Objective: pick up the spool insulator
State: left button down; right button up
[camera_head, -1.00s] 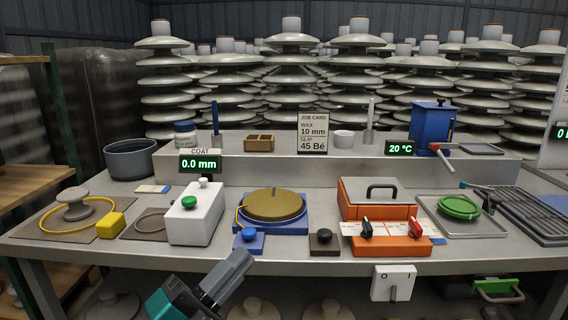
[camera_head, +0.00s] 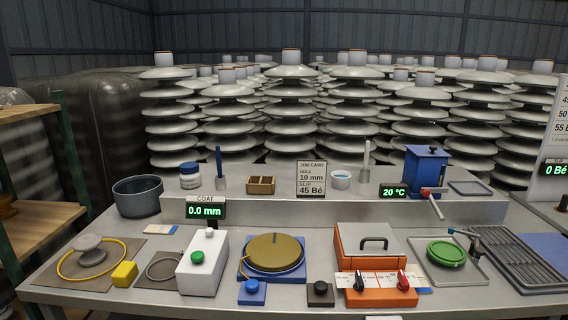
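A grey spool-shaped insulator (camera_head: 89,248) stands upright on a brown mat (camera_head: 48,272) at the left end of the bench. A yellow ring or cord (camera_head: 65,268) lies around its base on the mat. No gripper touches it. Neither of my grippers shows in the head view now.
A yellow block (camera_head: 124,274) and a white box with a green button (camera_head: 203,264) stand right of the spool. A dark pot (camera_head: 138,197) stands behind it. A blue turntable base (camera_head: 272,273) and orange box (camera_head: 370,250) fill the middle. Insulator stacks (camera_head: 290,110) stand behind the bench.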

aim_at(88, 243)
jog(key=i+j, duration=0.1)
jog(key=j, duration=1.3)
jog(key=i+j, duration=0.15)
jog(key=j, duration=0.55)
jog(key=i+j, duration=0.1)
jog(key=j, duration=0.55)
